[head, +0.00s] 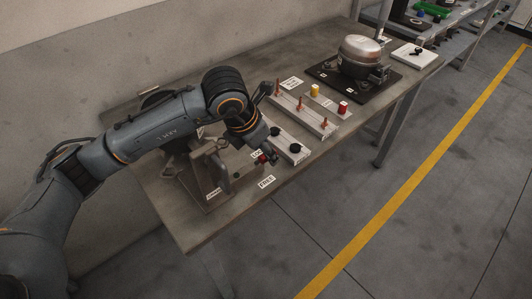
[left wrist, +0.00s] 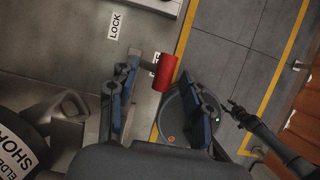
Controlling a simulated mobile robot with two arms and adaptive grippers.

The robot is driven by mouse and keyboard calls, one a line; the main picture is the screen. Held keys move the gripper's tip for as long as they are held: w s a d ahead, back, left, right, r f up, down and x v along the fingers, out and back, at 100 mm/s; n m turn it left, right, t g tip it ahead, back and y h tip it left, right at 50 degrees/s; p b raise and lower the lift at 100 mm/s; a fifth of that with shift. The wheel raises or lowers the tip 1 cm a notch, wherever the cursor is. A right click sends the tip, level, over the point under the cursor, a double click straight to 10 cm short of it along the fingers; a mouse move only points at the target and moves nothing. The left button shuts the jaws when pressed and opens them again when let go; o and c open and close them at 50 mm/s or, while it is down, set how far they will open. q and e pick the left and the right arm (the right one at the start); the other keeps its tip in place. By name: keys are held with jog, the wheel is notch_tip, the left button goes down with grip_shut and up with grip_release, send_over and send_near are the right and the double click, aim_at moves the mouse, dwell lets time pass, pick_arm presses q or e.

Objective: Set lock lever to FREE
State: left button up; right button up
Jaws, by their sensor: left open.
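The lock lever has a red handle (left wrist: 167,74) on a grey metal arm (left wrist: 142,64). In the head view the handle (head: 262,158) sits by the table's front edge, near the LOCK label (head: 256,154). The FREE label (head: 266,182) lies nearer the front. The LOCK label also shows in the left wrist view (left wrist: 115,26); a second white label there is mostly hidden behind the lever. My left gripper (left wrist: 156,80) is open, its fingertips on either side of the lever near the handle; contact cannot be told.
A grey metal fixture (head: 218,176) stands beside my left gripper. Behind are a white block with black knobs (head: 295,148), a board with copper-coloured pegs (head: 300,106) and a compressor (head: 361,56) on a black mat. Open floor lies beyond the table's front edge.

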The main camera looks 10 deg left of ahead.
pick_arm(q)
jog(key=v, duration=0.9)
jog(key=shift+s, duration=0.25)
jog(key=shift+c, duration=0.2)
